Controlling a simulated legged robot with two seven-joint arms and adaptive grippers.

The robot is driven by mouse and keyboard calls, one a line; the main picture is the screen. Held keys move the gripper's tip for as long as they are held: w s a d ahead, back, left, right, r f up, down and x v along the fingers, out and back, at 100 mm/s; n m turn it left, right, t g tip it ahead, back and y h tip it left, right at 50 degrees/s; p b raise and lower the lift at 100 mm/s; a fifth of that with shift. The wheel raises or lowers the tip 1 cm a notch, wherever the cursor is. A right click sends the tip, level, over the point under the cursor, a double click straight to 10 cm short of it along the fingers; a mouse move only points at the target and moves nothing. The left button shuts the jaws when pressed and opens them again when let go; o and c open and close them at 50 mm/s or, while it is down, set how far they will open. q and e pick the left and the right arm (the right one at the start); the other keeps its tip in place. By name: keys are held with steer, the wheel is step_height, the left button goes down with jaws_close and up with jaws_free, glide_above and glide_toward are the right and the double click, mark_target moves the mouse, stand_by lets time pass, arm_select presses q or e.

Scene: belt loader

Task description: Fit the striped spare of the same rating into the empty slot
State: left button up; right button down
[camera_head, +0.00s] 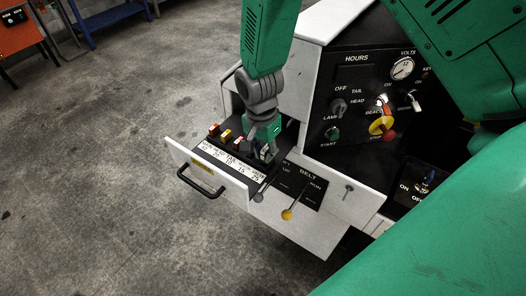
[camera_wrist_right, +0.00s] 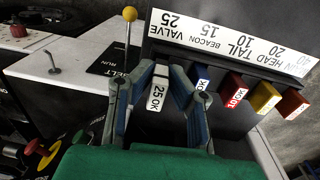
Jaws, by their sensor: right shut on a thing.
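My right gripper (camera_head: 264,148) is over the end of the fuse row in the drawer; it also shows in the right wrist view (camera_wrist_right: 158,78). It is shut on a pale fuse (camera_wrist_right: 157,92) marked "25 OK", beside the "VALVE 25" label. The fingers hide its lower part, so I cannot tell how deep it sits or see stripes. Beside it stand a blue fuse (camera_wrist_right: 201,78), a red fuse (camera_wrist_right: 235,91), a yellow fuse (camera_wrist_right: 264,97) and a brown-red fuse (camera_wrist_right: 292,104). The label strip (camera_head: 217,161) runs along the row. My left gripper is not in view.
The open drawer has a white front with a black handle (camera_head: 203,186). A yellow-knobbed lever (camera_head: 287,213) rises from the belt panel close by. The black control panel (camera_head: 362,95) with knobs and a stop button stands to the right.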

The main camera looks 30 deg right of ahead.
mark_target(261, 162)
stand_by(0.3)
steer(key=shift+f+b, duration=0.35)
steer(key=shift+f, duration=0.6)
steer(key=c, duration=1.5)
jaws_free()
steer(key=shift+r, duration=0.15)
steer(key=r, duration=1.1)
steer(key=shift+w+a+r, duration=0.15)
steer(key=shift+w+r, duration=0.15)
steer(key=shift+s+f, duration=0.1)
